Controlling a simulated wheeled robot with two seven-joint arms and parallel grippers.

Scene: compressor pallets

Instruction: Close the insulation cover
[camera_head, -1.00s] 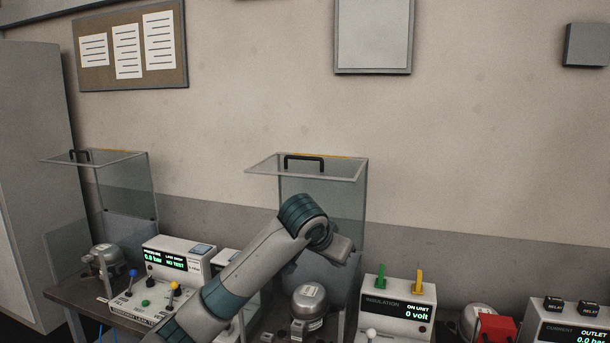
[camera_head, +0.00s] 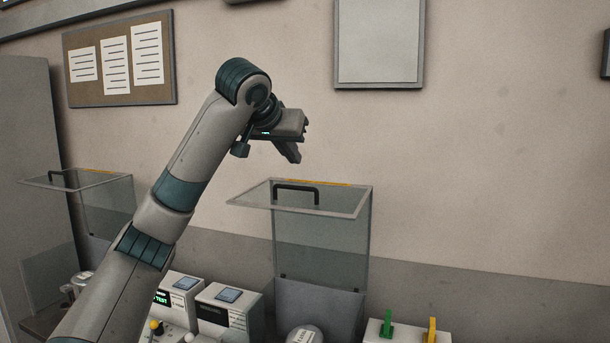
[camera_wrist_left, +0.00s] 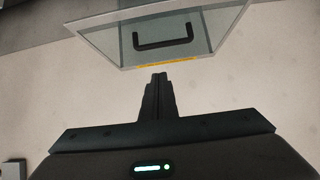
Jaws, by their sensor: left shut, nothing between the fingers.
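The insulation cover (camera_head: 325,240) is a clear box lid with a black handle (camera_head: 296,190) and a yellow strip on its top edge. It stands raised at the middle of the head view, above a compressor (camera_head: 305,334) that shows only in part. My left gripper (camera_head: 294,157) is shut and empty, in the air above the cover's top panel and apart from it. In the left wrist view the shut fingers (camera_wrist_left: 158,80) point toward the yellow-edged side of the cover (camera_wrist_left: 165,35), with the handle beyond. My right gripper is not in view.
Another raised clear cover (camera_head: 105,205) stands at the left. A white tester box with green and yellow switches (camera_head: 408,330) is at the lower right. Other instrument boxes (camera_head: 228,308) stand left of the cover. The wall behind holds a pinboard (camera_head: 118,58); the air at right is free.

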